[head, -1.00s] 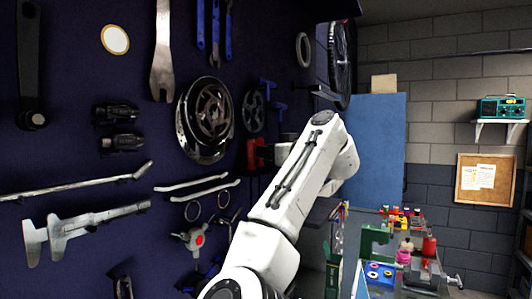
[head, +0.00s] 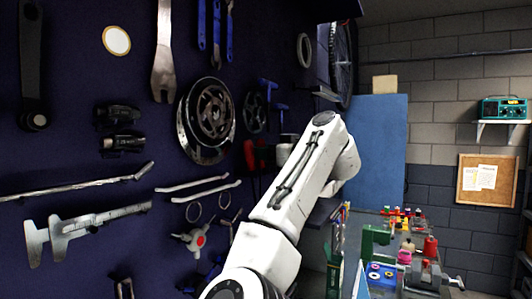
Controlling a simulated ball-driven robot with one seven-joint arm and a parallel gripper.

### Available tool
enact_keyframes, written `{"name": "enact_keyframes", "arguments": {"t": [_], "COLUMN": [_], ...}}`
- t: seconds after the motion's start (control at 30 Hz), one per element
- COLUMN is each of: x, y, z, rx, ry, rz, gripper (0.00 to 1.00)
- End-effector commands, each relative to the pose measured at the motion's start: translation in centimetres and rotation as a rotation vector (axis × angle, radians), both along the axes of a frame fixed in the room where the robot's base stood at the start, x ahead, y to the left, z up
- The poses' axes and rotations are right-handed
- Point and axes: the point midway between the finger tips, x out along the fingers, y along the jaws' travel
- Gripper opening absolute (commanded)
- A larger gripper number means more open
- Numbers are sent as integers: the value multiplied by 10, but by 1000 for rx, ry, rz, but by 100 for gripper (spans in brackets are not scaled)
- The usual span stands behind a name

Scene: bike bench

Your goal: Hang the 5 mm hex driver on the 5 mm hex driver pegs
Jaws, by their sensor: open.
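Two small blue T-shaped handles hang on the dark pegboard, one upper (head: 267,85) and one lower (head: 281,107). They look like hex drivers, but no size marking is readable, so I cannot tell which is the 5 mm one. The pegs for it cannot be made out.
The pegboard (head: 60,160) fills the left, with a chainring (head: 206,120), a caliper (head: 88,228) and wrenches close to my arm. A bench (head: 410,262) crowded with coloured parts stands at the right. A blue panel (head: 376,150) stands behind my arm.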

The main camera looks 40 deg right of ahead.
Motion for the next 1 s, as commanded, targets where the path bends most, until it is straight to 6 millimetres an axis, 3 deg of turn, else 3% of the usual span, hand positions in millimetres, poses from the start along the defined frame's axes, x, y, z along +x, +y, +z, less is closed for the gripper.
{"name": "enact_keyframes", "arguments": {"t": [0.23, 0.7, 1.0], "x": [-9, -91, -108], "y": [-2, -9, -9], "z": [-2, -3, 0], "rx": [-1, -1, 0], "ry": [0, -1, 0], "rz": [-2, -3, 0], "gripper": [57, 57, 57]}}
